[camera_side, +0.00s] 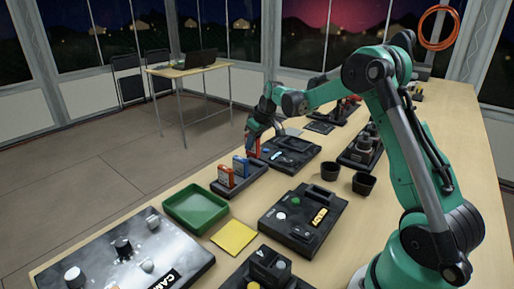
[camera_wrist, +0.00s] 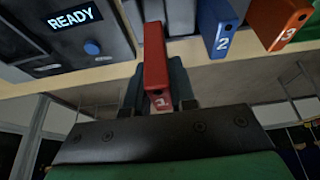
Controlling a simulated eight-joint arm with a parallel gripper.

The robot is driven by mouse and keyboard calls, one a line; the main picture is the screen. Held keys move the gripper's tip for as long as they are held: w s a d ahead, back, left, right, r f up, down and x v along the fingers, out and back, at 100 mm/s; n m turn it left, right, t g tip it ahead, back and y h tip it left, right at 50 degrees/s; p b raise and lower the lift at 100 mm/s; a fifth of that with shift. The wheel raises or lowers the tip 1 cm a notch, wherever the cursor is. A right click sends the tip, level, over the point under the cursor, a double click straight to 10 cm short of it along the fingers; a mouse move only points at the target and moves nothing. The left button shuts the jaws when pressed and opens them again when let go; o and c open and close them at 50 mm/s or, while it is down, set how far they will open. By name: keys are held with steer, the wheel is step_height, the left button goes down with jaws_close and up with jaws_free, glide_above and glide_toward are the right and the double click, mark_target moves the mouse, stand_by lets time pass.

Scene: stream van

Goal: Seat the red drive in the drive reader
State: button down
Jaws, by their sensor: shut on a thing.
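The red drive (camera_wrist: 155,58), marked 1, is between the fingers of my gripper (camera_wrist: 160,92) in the wrist view. My gripper is shut on it. In the side view, my gripper (camera_side: 256,138) hangs at the left edge of the table, and a little red of the drive shows below it. The drive reader (camera_wrist: 75,55), a dark box with a lit READY display and a blue button, is left of the drive in the wrist view. The reader (camera_side: 290,153) lies just right of my gripper in the side view. Its slot cannot be made out.
A dark rack (camera_side: 240,182) holds the blue drive (camera_wrist: 218,28), marked 2, and the orange drive (camera_wrist: 281,24), marked 3, close to the red one. A green tray (camera_side: 196,207), a yellow pad (camera_side: 234,237), black cups (camera_side: 330,172) and control boxes crowd the table.

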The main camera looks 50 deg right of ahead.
mark_target(252, 156)
steer(key=shift+f, duration=1.95)
steer(key=shift+f, duration=0.2)
steer(key=c, duration=0.7)
jaws_free()
